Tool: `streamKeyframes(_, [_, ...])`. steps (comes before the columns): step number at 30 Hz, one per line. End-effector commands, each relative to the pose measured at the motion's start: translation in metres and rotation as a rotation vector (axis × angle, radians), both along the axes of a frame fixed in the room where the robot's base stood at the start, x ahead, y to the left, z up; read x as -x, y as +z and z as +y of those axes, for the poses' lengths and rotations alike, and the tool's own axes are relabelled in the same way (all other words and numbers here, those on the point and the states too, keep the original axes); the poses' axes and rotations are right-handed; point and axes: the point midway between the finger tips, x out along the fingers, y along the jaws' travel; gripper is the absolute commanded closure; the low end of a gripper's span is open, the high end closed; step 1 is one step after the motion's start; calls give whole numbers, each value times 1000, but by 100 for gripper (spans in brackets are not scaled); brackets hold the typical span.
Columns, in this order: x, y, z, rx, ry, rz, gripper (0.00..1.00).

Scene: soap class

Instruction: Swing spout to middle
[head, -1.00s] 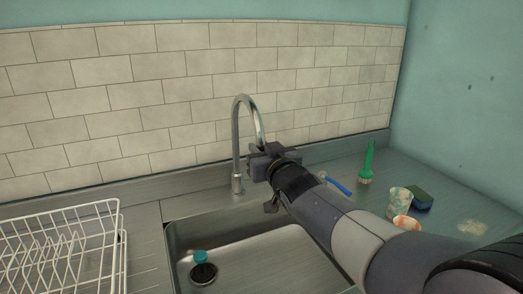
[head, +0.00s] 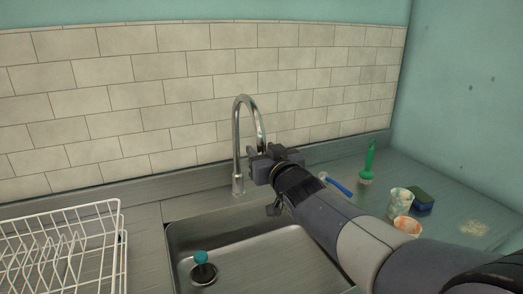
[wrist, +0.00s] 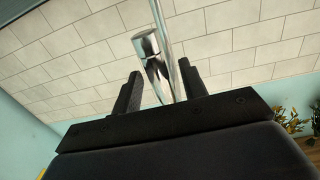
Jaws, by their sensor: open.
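A chrome gooseneck faucet with a curved spout (head: 252,101) rises from the counter behind the sink in the head view. The spout's hanging end lies behind or between my gripper's fingers in that view. My gripper (head: 257,158) is at the spout's lower end. In the wrist view the spout tip (wrist: 151,50) shows between the two dark fingers of my gripper (wrist: 158,85). The fingers are apart, with a visible gap on the left side of the spout. I cannot tell whether the right finger touches it.
A white dish rack (head: 121,215) stands left.

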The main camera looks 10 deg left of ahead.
Motion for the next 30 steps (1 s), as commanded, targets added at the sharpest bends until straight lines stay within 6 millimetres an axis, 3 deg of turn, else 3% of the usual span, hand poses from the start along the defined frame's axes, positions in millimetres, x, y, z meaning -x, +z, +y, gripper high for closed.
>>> streamKeyframes(15, [73,2,-39,-1,0,-3,59])
streamKeyframes(21, [85,1,-45,-1,0,-3,59])
streamKeyframes(30, [86,0,-46,-1,0,-2,59])
